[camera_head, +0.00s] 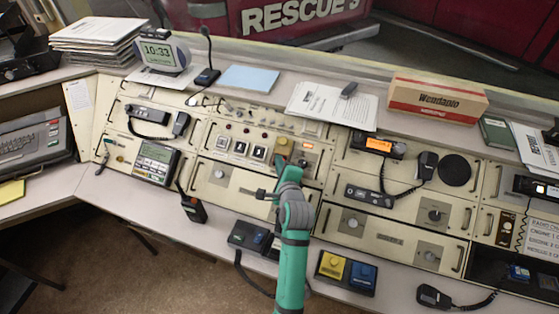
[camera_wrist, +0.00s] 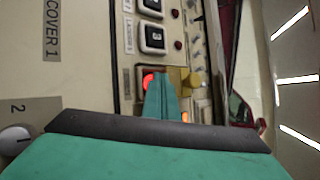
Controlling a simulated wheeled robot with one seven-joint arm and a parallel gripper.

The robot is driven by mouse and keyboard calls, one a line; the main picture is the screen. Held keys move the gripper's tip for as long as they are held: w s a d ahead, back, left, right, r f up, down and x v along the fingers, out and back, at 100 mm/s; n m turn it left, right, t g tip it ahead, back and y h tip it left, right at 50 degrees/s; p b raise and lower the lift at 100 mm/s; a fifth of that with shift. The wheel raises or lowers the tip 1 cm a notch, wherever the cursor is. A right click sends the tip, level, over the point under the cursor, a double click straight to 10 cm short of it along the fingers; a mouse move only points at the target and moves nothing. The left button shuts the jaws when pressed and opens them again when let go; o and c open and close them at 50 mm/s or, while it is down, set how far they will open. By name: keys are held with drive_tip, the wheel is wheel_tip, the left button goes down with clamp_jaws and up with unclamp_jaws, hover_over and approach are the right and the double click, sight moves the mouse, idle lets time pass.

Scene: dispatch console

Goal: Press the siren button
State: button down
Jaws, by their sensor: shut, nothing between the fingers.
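In the wrist view a red lit round button (camera_wrist: 148,80) sits in a dark square frame on the beige panel, partly hidden by my fingers. I take it for the siren button; I can read no siren label. A mustard-yellow piece (camera_wrist: 192,80) stands just right of it, and this also shows in the head view (camera_head: 283,147). My gripper (camera_wrist: 161,78) is shut and empty, its teal fingertips overlapping the button's right side. I cannot tell whether they touch it. In the head view my gripper (camera_head: 284,166) is over the middle panel, hiding the red button.
A row of dark square buttons (camera_head: 240,148) lies left of the yellow piece. An orange-lit display (camera_head: 378,145) and a handset (camera_head: 425,165) are to the right. A yellow-and-blue button box (camera_head: 346,272) stands on the front ledge. A handheld radio (camera_head: 193,208) stands left of my arm.

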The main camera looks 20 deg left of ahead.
drive_tip(key=shift+f, duration=0.2)
idle(0.3)
drive_tip(key=shift+d+r, duration=0.1)
drive_tip(key=shift+r, duration=0.05)
drive_tip(key=shift+s+r, duration=0.45)
drive_tip(key=shift+r, duration=0.25)
drive_tip(key=shift+s+r, duration=0.15)
drive_tip(key=shift+r, duration=0.05)
drive_tip(key=s+r, duration=0.1)
drive_tip(key=r, duration=0.1)
drive_tip(key=s+r, duration=0.1)
drive_tip(key=r, duration=0.1)
drive_tip(key=shift+s, duration=0.3)
drive_tip(key=shift+a+f, duration=0.1)
drive_tip(key=shift+a, duration=0.1)
